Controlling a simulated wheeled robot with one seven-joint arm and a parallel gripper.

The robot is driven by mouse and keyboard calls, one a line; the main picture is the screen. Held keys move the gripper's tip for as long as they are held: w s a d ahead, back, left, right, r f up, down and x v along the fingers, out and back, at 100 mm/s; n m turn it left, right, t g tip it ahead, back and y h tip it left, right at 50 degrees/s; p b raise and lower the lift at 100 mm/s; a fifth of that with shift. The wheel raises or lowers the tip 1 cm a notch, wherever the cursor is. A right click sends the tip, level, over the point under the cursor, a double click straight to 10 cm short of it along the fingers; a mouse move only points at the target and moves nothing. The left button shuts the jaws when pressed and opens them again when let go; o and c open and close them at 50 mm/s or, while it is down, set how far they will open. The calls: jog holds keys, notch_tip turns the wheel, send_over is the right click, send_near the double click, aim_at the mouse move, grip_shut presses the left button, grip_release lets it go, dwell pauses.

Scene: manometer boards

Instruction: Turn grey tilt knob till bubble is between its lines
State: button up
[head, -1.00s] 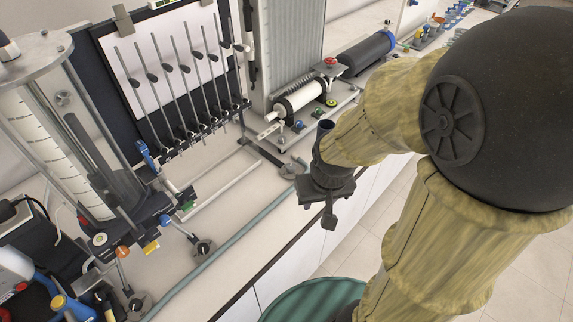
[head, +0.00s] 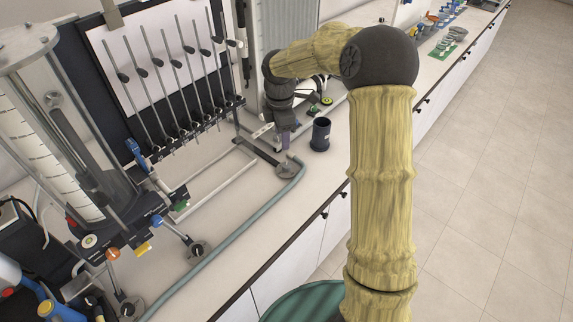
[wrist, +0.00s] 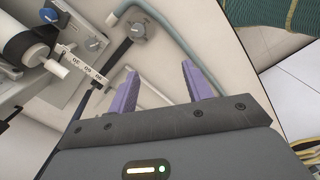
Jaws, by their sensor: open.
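My gripper (head: 285,140) hangs above the bench, near the right end of the tube board. In the wrist view its two purple fingers (wrist: 160,88) are open and wide apart, with only bench and rails behind the gap. A grey foot with a small knob (head: 286,168) sits just below my gripper, at the end of a dark bar; it also shows in the wrist view (wrist: 138,30), beyond the fingertips and untouched. I cannot tell whether it is the tilt knob. A small yellow-green disc (head: 327,101), perhaps a bubble level, is too small to read.
A blue-topped knob (wrist: 93,44) stands beside the white scale arm. A dark cup (head: 320,134) stands right of my gripper. A teal hose (head: 235,222) runs along the bench. The tube board (head: 150,75) is at the left. Bare bench lies near the front edge.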

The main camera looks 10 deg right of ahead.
aim_at(287, 165)
jog(key=w+d+f+n, duration=0.1)
jog(key=w+d+n, duration=0.1)
jog(key=w+n, duration=0.2)
jog(key=shift+w+d, duration=0.3)
jog(key=shift+w, duration=0.55)
notch_tip(287, 165, down, 18)
jog(key=p, duration=0.3)
jog(key=shift+r, duration=0.25)
jog(key=c, duration=1)
